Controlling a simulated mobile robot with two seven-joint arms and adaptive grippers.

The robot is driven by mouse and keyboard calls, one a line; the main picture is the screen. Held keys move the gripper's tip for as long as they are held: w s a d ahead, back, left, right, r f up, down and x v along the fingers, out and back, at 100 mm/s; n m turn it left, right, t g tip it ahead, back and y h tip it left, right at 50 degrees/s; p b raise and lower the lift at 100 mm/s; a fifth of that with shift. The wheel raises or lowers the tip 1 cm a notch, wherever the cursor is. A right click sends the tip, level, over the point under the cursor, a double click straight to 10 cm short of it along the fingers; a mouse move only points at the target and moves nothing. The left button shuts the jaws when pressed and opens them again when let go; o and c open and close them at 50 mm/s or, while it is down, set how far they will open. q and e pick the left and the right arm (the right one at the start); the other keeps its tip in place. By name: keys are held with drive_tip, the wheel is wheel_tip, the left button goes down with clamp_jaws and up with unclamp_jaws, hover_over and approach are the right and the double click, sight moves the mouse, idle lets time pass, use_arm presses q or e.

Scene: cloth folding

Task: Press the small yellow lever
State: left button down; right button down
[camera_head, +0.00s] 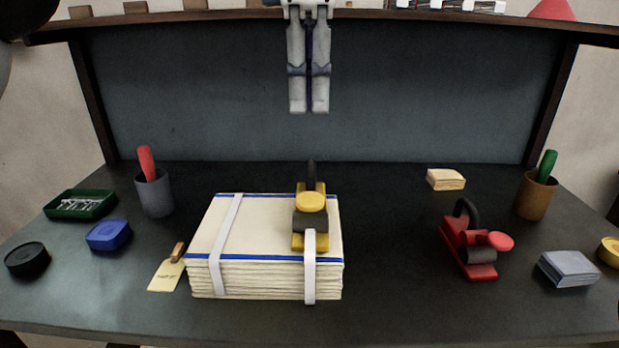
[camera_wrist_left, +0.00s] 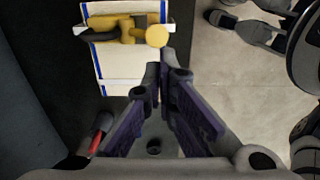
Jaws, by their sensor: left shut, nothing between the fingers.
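A yellow strap buckle (camera_head: 297,242) sits on the right side of a stack of folded cream cloth (camera_head: 265,225), over a white strap (camera_head: 309,275). It has a black handle at the back, and its small lever ends in a round yellow pad (camera_head: 312,202). The buckle (camera_wrist_left: 128,25) and pad (camera_wrist_left: 157,36) also show in the left wrist view. My right gripper is not seen.
A red buckle (camera_head: 455,250) with a round red pad stands to the right. Cups (camera_head: 155,195) (camera_head: 535,197), a green tray (camera_head: 68,212), a blue box (camera_head: 108,235), a tag (camera_head: 166,274) and grey cards (camera_head: 568,268) lie around. A raised shelf (camera_head: 200,22) crosses the back.

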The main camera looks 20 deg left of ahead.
sight(309, 199)
use_arm(q)
wheel_tip(309, 199, down, 12)
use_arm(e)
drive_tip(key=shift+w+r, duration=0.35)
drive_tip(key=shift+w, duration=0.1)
